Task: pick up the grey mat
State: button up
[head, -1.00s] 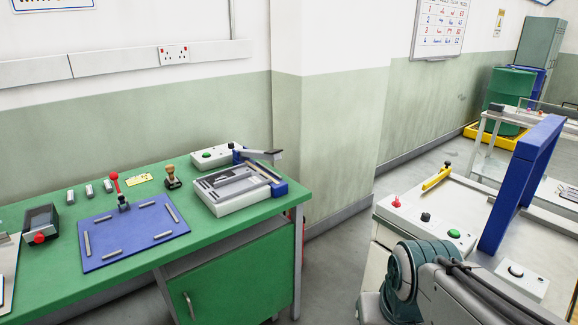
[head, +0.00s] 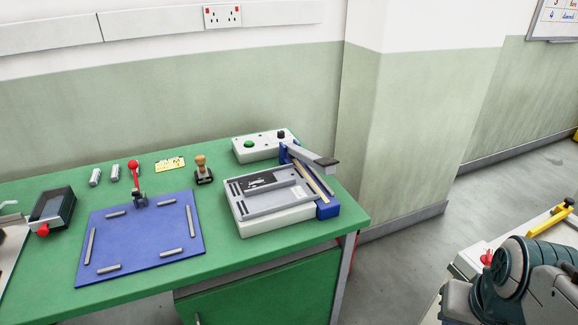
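I cannot make out a thing that is surely the grey mat. A flat grey panel (head: 283,200) with a dark patch lies on top of a white-based device (head: 272,222) on the green bench; I cannot tell whether it is the mat. The device has a raised lever arm and a blue block at its right side. My gripper is out of view; only a teal and grey part of my arm shows at the lower right.
The green bench (head: 50,298) also holds a blue board (head: 138,240) with grey bars and a red-knobbed clamp (head: 134,180), a dark box (head: 52,210), a wooden-handled stamp (head: 202,168) and a control box (head: 262,146). Open floor (head: 400,250) lies right of the bench.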

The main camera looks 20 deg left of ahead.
aim_at(291, 189)
jog(key=u, duration=0.55)
jog(key=i, duration=0.75)
jog(key=u, duration=1.15)
jog(key=i, duration=0.3)
jog(key=u, duration=0.3)
